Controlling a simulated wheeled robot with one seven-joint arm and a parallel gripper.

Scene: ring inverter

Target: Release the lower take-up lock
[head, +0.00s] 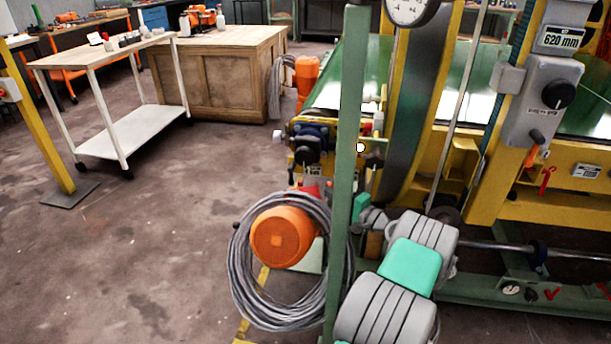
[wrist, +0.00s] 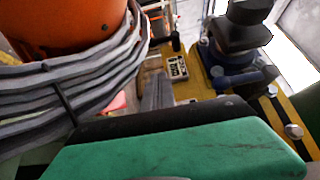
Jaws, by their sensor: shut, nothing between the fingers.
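My gripper (wrist: 158,92) shows in the wrist view as narrow grey fingers above a green housing. They are together and empty. Beyond them is a yellow machine bracket with a small labelled plate (wrist: 177,67) and a short black knob (wrist: 176,42). In the head view, a black round knob (head: 304,150) sits on the yellow take-up end of the machine, with a plate (head: 314,171) below it and a red part (head: 308,190) lower down. I cannot tell which part is the lower lock. The green post hides some of this area.
A green post (head: 346,180) stands in front. A dark blue fitting (wrist: 235,75) is at right in the wrist view. Floor is clear at left, before a white cart (head: 135,130).

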